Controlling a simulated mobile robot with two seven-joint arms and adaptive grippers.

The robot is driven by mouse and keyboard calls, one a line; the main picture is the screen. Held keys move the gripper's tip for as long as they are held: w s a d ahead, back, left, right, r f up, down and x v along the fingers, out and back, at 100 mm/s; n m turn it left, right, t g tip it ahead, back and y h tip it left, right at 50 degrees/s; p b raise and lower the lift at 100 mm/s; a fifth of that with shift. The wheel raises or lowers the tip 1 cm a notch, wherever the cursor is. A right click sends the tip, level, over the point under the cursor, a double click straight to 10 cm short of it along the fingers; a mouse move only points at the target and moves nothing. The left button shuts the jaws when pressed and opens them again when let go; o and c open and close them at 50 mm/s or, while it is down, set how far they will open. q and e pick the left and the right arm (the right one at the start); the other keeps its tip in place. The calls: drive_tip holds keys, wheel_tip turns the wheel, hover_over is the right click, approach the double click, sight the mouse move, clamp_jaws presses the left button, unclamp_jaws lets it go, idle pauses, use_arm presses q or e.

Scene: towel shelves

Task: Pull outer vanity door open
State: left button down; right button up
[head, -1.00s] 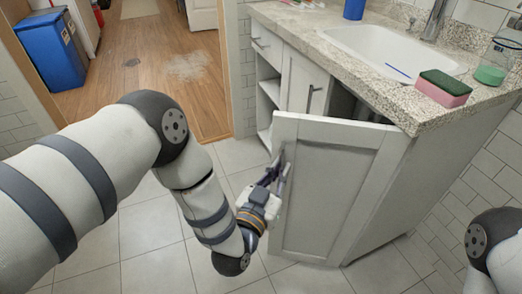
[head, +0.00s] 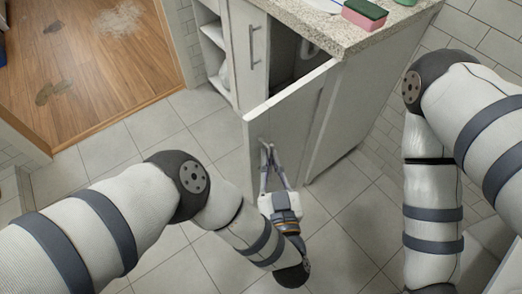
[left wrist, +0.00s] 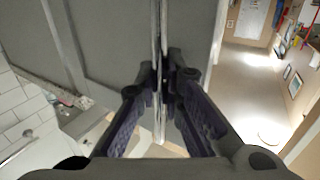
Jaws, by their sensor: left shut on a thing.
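The outer vanity door (head: 302,118) is a pale grey framed panel, swung well out from the cabinet and standing open. The dark cabinet inside (head: 287,62) shows behind it, with a white pipe. My left gripper (head: 267,152) is at the door's free-edge side, shut on the door handle. In the left wrist view the fingers close around the thin, bright upright handle (left wrist: 163,35), against the grey door face (left wrist: 110,45). My right arm comes in at the right of the head view; its gripper is out of the picture.
The inner vanity door (head: 247,50) is closed, beside open shelves (head: 214,60) at its left. A speckled countertop (head: 320,30) holds a green and pink sponge (head: 364,13). Tiled floor (head: 130,150) is clear at the left. A tiled wall (head: 480,45) stands at the right.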

use_arm(q)
drive_tip(key=shift+s+d+y, duration=0.25)
drive_tip(key=shift+y, duration=0.05)
drive_tip(key=c, duration=1.7)
unclamp_jaws()
